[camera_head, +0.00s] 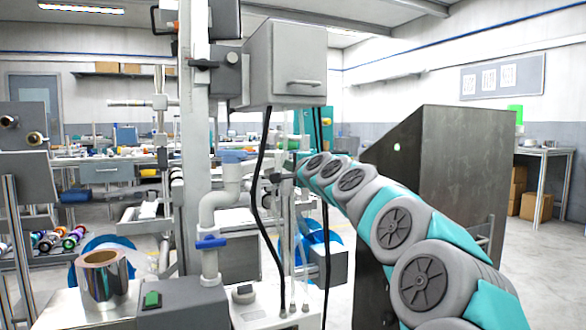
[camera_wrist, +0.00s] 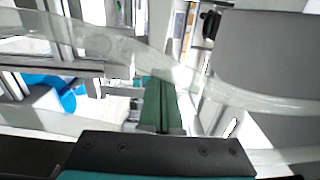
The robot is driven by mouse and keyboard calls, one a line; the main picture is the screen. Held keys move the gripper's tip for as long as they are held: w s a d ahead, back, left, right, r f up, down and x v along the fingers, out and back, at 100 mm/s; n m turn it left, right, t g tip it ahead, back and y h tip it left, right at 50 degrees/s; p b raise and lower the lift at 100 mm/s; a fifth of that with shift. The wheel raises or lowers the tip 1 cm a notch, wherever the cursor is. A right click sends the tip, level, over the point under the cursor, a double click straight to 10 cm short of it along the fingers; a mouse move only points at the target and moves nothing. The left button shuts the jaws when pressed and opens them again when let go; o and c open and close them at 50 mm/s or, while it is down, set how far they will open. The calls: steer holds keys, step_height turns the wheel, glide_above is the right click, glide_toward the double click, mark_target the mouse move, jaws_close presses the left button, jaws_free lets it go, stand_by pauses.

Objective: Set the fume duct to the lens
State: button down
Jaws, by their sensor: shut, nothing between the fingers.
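A pale grey elbowed pipe with blue fittings (camera_head: 209,209), possibly the fume duct, rises beside the machine's column and bends right at the top. My gripper (camera_wrist: 160,104) shows in the wrist view as green fingers closed together with nothing between them. In the head view my arm reaches in from the lower right, and its end is close to the right of the pipe's upper part; the fingers are hard to make out there. A translucent curved band (camera_wrist: 110,48) crosses the wrist view beyond the fingers; I cannot tell whether it is duct. I cannot pick out the lens.
A grey box with a handle (camera_head: 285,65) hangs above my arm's end, with black cables dropping from it. A dark metal cabinet (camera_head: 455,165) stands right behind my arm. A silver film roll (camera_head: 104,279) sits at the lower left. Open floor shows at far right.

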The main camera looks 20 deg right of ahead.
mark_target(269, 162)
steer(key=shift+w+a, duration=1.55)
steer(key=shift+w, duration=0.1)
